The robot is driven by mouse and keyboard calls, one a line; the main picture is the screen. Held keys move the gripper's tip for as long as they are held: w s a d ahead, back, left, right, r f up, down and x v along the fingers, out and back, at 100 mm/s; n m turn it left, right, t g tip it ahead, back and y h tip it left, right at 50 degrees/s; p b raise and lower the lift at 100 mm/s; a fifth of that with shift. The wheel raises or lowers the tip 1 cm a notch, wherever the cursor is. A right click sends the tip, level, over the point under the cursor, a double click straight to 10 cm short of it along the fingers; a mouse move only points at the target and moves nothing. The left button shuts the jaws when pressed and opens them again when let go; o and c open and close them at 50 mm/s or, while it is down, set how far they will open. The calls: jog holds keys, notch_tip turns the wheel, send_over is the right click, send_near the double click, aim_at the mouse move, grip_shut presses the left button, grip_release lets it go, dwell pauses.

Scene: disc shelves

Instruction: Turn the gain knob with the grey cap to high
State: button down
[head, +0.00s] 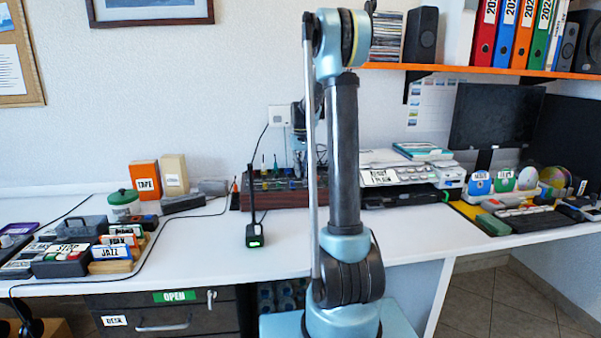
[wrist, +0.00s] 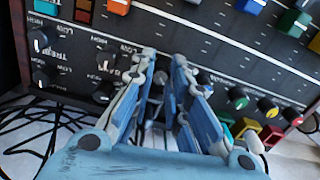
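The mixer panel (wrist: 215,62) fills the upper part of the wrist view, dark with white lettering that appears upside down or tilted. My gripper (wrist: 164,56) reaches over it with its two blue-grey fingers apart. A knob with a greyish cap (wrist: 160,78) shows in the gap between the fingers; I cannot tell whether they touch it or which way its pointer faces. Another dark knob (wrist: 204,78) is partly hidden behind the right finger.
Knobs with green (wrist: 238,97), yellow (wrist: 268,108) and red (wrist: 292,116) caps line up to the right. Black knobs (wrist: 40,40) sit at left, and coloured slider caps along the top.

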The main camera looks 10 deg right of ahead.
jog(key=shift+m, duration=2.3)
jog(key=c, duration=1.5)
grip_release()
jog(key=shift+r, duration=0.1)
notch_tip(320, 180, up, 12)
jog(key=shift+w+f, duration=0.1)
jog(key=shift+f, duration=0.05)
